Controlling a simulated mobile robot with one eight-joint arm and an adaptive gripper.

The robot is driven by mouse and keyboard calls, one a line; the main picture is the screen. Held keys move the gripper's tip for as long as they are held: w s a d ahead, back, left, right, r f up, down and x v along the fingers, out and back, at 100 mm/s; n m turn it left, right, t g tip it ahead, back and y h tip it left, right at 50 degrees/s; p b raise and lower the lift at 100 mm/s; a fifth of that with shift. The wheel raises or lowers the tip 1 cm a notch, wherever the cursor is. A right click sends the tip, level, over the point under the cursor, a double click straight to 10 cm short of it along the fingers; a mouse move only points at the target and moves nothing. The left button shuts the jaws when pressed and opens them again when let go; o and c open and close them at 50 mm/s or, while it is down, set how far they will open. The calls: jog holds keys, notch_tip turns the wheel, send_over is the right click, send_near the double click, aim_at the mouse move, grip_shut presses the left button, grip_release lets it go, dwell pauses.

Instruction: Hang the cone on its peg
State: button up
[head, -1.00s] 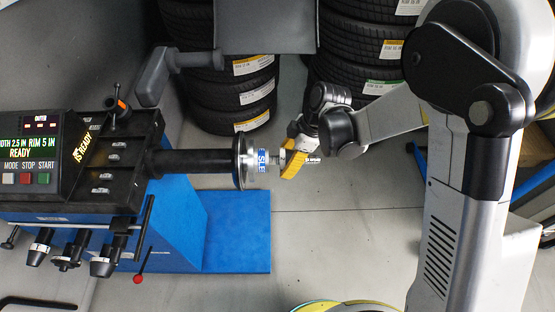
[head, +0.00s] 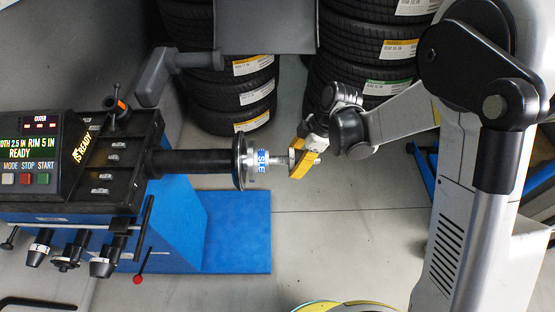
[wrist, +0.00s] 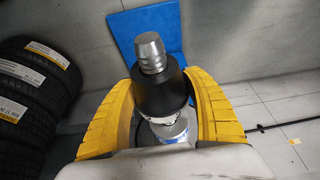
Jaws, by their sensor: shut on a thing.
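My gripper (head: 303,161) is just right of the silver shaft end, its yellow fingers close to the sleeve (head: 262,162) with the blue label. In the wrist view the gripper (wrist: 163,95) is shut on a black round piece, which looks like the cone (wrist: 158,95). It has a stepped silver tip, a white label, and a silver part with a blue label below it. In the head view the fingers mostly hide it. Several cones with white labels (head: 104,264) hang along the balancer's front. A dark stub at the far left, a peg (head: 10,241), looks bare.
The balancer (head: 75,200) fills the left side, with a flange (head: 239,162) on its shaft and a red-knobbed lever (head: 138,278). A blue base plate (head: 237,232) lies below. Tyre stacks (head: 232,100) stand behind. The floor right of the plate is clear.

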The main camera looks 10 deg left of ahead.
jog(key=w+d, duration=0.3)
jog(key=d, duration=0.9)
jog(key=shift+d, duration=0.25)
dwell(1.0)
dwell(0.4)
